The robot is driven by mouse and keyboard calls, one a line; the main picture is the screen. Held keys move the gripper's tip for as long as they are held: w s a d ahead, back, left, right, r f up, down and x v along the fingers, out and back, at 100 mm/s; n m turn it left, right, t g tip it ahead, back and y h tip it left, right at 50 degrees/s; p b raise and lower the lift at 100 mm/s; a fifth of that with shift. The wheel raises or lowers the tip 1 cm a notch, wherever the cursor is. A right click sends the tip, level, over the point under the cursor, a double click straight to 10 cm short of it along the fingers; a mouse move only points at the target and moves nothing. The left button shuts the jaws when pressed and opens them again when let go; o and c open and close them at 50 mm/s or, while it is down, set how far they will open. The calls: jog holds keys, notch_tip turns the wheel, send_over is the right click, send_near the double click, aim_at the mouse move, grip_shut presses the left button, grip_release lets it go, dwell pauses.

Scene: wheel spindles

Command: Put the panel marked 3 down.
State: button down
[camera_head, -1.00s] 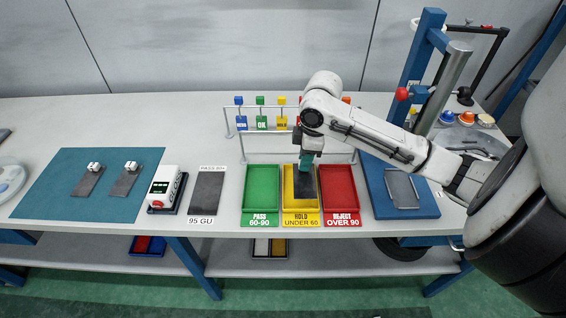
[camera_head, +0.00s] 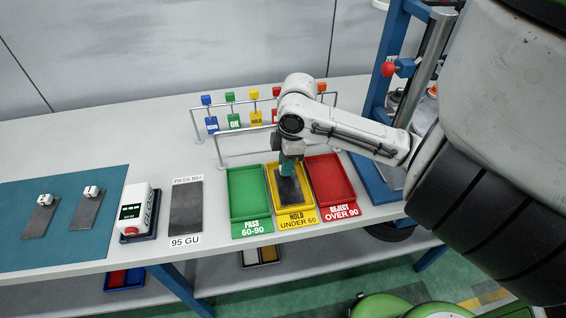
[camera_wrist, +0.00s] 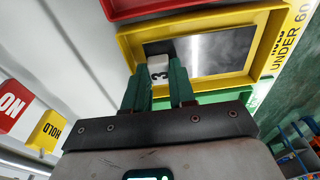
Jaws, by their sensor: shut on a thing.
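The panel marked 3 is a dark grey, shiny plate (camera_head: 289,190) with a white block on one end. It is inside the yellow HOLD UNDER 60 tray (camera_head: 314,215). In the wrist view the block (camera_wrist: 159,66) shows the digit 3 and the plate (camera_wrist: 222,50) lies within the tray's walls. My gripper (camera_head: 288,170) is over the back of this tray, its green fingers (camera_wrist: 158,82) shut on the block. The plate looks flat and low in the tray; I cannot tell whether it touches the floor.
The green PASS tray (camera_head: 231,209) is to the left and the red REJECT tray (camera_head: 352,200) to the right. A rail with coloured tags (camera_head: 256,117) stands behind. A meter (camera_head: 133,212) and two more panels on a teal mat (camera_head: 75,240) are at left.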

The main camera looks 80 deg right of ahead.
jog(key=shift+f, duration=0.15)
jog(key=c, duration=1.2)
grip_release()
jog(key=r, duration=0.4)
jog(key=s+r, duration=0.1)
jog(key=r, duration=0.7)
jog(key=shift+s+d+r, duration=0.1)
jog(key=shift+s+d, duration=0.05)
jog(key=shift+d, duration=0.15)
